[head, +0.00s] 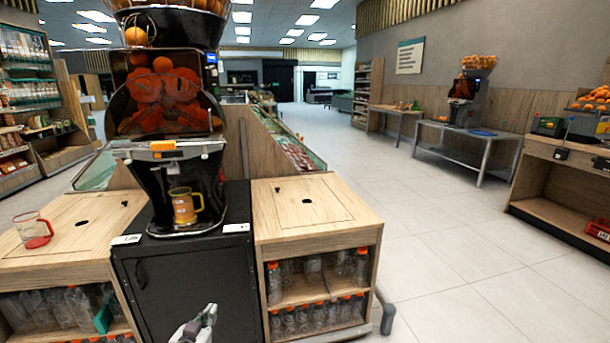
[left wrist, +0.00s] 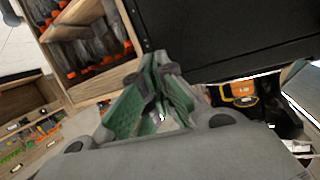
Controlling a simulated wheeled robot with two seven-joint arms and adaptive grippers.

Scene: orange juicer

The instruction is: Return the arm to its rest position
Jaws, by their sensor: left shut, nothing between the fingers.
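My left gripper (head: 207,314) shows at the bottom of the head view, in front of the black cabinet (head: 190,285). In the left wrist view its green-padded fingers (left wrist: 160,85) are closed together with nothing between them. The orange juicer (head: 172,110) stands on the black cabinet, with oranges in its top and behind its clear cover. A yellow-orange cup (head: 184,205) stands in the juicer's lower bay. My right gripper is not in either view.
A clear jug with a red base (head: 33,230) stands on the left wooden counter (head: 70,235). The right wooden counter (head: 310,203) holds bottles with orange caps (head: 318,318) on shelves below.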

